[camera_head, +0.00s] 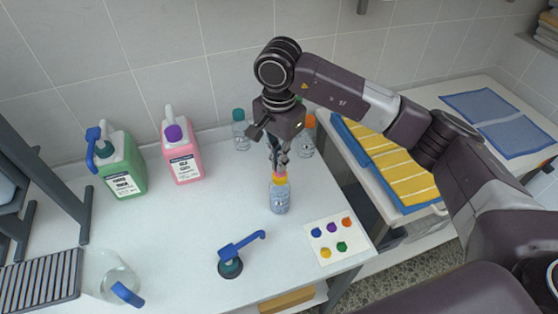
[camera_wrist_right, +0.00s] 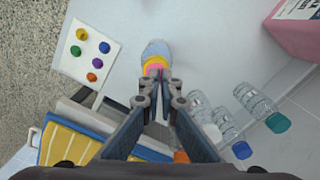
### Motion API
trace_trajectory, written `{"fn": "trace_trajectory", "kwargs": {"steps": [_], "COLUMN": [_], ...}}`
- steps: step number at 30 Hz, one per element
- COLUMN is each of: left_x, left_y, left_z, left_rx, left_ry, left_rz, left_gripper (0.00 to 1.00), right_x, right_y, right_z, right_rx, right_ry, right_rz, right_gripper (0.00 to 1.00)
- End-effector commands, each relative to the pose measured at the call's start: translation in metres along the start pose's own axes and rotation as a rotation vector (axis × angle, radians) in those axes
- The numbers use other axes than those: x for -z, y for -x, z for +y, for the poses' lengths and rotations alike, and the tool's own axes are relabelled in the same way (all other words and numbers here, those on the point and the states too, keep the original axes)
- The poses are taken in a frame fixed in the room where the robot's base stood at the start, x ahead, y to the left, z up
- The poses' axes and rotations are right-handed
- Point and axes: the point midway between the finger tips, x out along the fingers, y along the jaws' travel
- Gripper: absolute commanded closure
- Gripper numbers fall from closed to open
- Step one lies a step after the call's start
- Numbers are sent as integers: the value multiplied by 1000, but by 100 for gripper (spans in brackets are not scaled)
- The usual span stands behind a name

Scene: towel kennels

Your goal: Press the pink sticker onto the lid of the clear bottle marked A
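A clear bottle (camera_head: 280,198) with a yellow lid (camera_head: 279,181) stands upright on the white table; its label letter is too small to read. It also shows in the right wrist view (camera_wrist_right: 155,49). My right gripper (camera_head: 278,160) points down right above the lid, its fingertips close together. The pink sticker (camera_wrist_right: 153,71) is at the fingertips, at the lid's top, and appears pinched between them. I cannot tell if it touches the lid. My left gripper is not in view.
A sticker sheet (camera_head: 328,255) with several coloured dots lies to the right. Other clear bottles (camera_head: 241,133) stand behind. Green (camera_head: 123,168) and pink (camera_head: 184,160) jugs stand at the left. A blue pump top (camera_head: 240,245) and clear jar (camera_head: 108,272) are in front.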

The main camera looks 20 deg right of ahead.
Motion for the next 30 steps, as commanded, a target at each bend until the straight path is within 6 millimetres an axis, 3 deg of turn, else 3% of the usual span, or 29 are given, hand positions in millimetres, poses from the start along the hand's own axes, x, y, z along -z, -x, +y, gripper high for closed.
{"fn": "trace_trajectory", "kwargs": {"steps": [26,30], "left_x": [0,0], "left_y": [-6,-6], "left_z": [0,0], "left_rx": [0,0], "left_ry": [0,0], "left_rz": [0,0], "left_gripper": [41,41], "right_x": [0,0], "right_y": [-7,-7], "right_z": [0,0], "right_rx": [-1,-1], "right_ry": [0,0], "right_rz": [0,0], "right_gripper": [100,86]}}
